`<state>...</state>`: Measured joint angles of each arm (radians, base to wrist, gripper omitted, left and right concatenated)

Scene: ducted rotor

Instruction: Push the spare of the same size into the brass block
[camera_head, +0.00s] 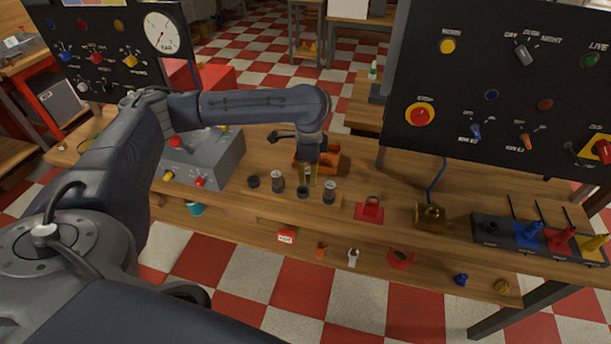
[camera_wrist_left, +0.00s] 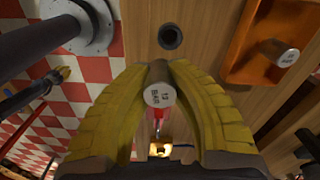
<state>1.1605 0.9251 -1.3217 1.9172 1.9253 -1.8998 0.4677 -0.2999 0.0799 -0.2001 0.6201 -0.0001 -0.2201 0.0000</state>
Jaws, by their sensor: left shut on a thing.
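My left gripper (camera_head: 308,178), with yellow fingers, is shut on a grey cylinder and stands above the bench near the row of cylinders. In the left wrist view the grey cylinder (camera_wrist_left: 160,95) sits between the fingers, its printed end facing the camera; the print is too small to read surely. The brass block (camera_head: 431,216) stands on the bench to the right, with a blue lever or cable rising from it. It seems to show, bright and small, beyond the fingers in the left wrist view (camera_wrist_left: 160,150). My right gripper is not in view.
Two grey cylinders (camera_head: 277,181) (camera_head: 329,190) stand near two dark round pieces or holes (camera_head: 253,182). An orange tray (camera_wrist_left: 255,55) holds another grey printed cylinder (camera_wrist_left: 287,58). Tall dark panels (camera_head: 490,90) rise behind.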

